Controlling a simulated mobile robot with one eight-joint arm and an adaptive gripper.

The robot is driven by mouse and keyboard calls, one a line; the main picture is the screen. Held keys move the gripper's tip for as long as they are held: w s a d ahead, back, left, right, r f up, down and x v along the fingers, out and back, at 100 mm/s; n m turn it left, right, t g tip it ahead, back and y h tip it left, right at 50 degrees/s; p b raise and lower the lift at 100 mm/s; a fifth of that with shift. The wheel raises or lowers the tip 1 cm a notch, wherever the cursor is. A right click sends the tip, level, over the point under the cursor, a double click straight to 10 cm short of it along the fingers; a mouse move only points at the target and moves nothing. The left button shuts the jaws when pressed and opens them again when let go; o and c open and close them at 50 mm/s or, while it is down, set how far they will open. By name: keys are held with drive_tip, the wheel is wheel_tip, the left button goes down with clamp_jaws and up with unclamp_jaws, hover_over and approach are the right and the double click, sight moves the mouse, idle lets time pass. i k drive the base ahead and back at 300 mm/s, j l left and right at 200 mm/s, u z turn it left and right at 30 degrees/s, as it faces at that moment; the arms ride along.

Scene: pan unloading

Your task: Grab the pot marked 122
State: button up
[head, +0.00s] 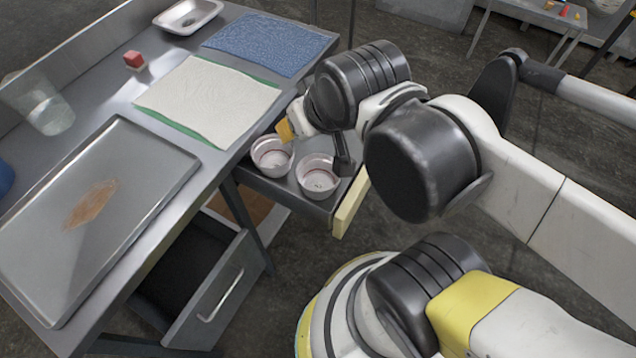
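Two small whitish pots with pinkish insides stand side by side in an open drawer (290,188) under the table's right edge. The left pot (271,157) is nearer the table, and the right pot (318,177) is nearer the drawer's outer end. No number can be read on either, so I cannot tell which is marked 122. My gripper (340,152) is at the drawer, close above and behind the right pot. My wrist hides much of it, and its finger opening cannot be made out. Neither pot is visibly held.
A lower drawer (215,290) stands open. The drawer's pale front (350,205) juts out.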

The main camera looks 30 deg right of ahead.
sight(274, 159)
drive_tip(key=l+u, duration=0.15)
drive_tip(key=l, duration=0.45)
drive_tip(key=k+l+u, duration=0.1)
drive_tip(key=l, duration=0.45)
drive_tip(key=l+u, duration=0.15)
drive_tip(key=l, duration=0.4)
drive_tip(key=k+l+u, duration=0.15)
drive_tip(key=l, duration=0.4)
